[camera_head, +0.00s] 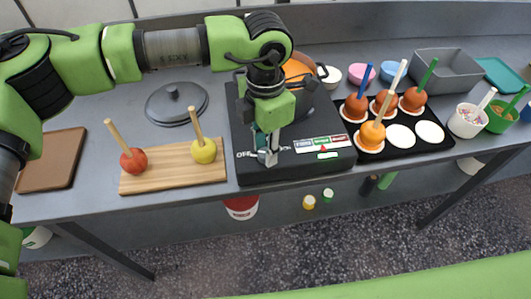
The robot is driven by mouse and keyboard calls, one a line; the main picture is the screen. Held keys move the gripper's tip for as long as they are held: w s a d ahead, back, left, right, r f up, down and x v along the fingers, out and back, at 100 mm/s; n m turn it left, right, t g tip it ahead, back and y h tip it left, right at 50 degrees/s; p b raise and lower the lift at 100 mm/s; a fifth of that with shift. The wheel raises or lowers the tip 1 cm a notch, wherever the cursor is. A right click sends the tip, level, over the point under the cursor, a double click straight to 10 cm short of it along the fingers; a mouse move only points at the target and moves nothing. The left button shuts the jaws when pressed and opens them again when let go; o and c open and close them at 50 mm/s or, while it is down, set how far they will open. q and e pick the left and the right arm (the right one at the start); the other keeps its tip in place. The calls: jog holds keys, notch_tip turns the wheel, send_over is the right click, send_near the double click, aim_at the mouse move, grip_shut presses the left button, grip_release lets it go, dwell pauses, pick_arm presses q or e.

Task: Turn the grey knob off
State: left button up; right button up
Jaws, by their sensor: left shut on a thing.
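My left gripper (267,156) points down at the front of the black cooker (300,174). It is shut on the grey knob, which its fingers mostly hide, so I cannot tell how the knob is turned. Part of a white "OFF" marking (243,155) shows just left of the fingers. A lit panel (321,143) with white and green fields and a small red mark is to the right of the knob. A pot with orange contents (296,70) stands on the cooker, partly behind my gripper. My right gripper is not in view.
Left of the cooker, a wooden board (172,181) holds a red apple (133,161) and a yellow apple (204,150) on sticks. A dark lid (177,103) lies behind it. To the right, a black tray (437,146) bears several coated apples. A grey bin (446,68) stands behind.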

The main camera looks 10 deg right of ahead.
pick_arm(q)
jog(key=shift+r+n, duration=0.1)
jog(key=shift+n, duration=0.2)
jog(key=o, duration=1.1)
notch_tip(320, 180, up, 12)
dwell(0.5)
